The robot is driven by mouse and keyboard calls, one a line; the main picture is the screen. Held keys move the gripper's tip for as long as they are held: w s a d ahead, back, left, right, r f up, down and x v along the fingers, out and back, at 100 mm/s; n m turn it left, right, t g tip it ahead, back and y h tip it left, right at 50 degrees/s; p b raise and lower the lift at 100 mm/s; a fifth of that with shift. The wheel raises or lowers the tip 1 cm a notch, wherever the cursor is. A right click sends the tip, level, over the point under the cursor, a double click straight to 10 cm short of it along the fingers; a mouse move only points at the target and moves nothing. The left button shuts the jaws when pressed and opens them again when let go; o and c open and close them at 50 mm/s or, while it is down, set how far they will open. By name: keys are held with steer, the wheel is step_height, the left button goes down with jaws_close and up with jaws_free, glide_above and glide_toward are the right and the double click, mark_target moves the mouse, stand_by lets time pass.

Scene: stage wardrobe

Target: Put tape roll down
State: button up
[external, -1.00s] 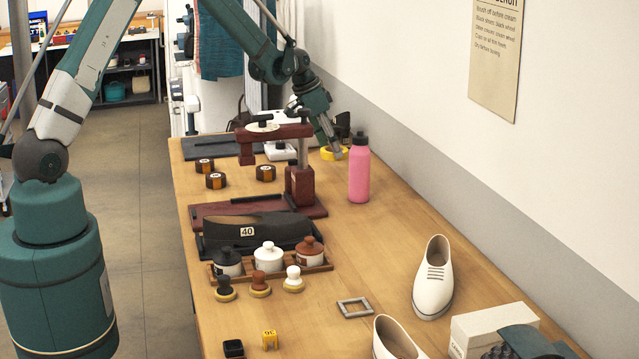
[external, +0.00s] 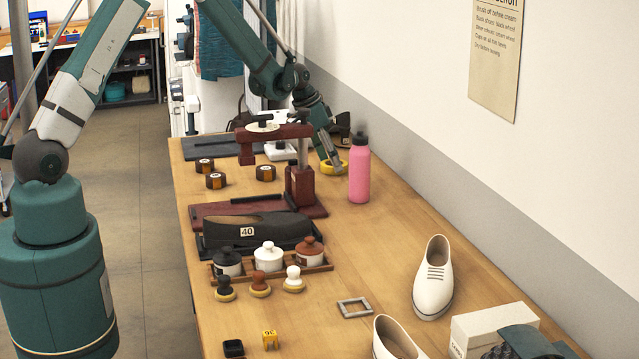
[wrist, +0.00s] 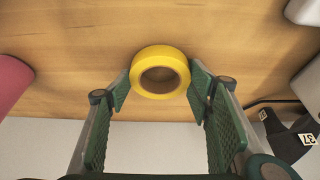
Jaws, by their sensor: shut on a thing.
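The yellow tape roll (wrist: 160,53) sits between the two green-padded fingers of my gripper (wrist: 160,80) in the wrist view, with its hole facing the camera. My gripper is shut on it. In the external view the tape roll (external: 327,167) shows at the fingertips of my gripper (external: 336,168), low over the far part of the wooden table, left of the pink bottle. Part of the roll is hidden behind the fingers there. I cannot tell whether it touches the tabletop.
The pink bottle (external: 359,172) stands close on the right. A dark red clamp stand (external: 301,187) stands just in front and left. Several dark rolls (external: 265,173) lie further left. The wall runs along the right. Bare table (external: 375,240) lies in front of the bottle.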

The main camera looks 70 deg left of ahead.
steer(key=shift+f, duration=0.1)
steer(key=o, duration=0.9)
steer(key=shift+p+v, duration=0.3)
steer(key=shift+v, duration=5.85)
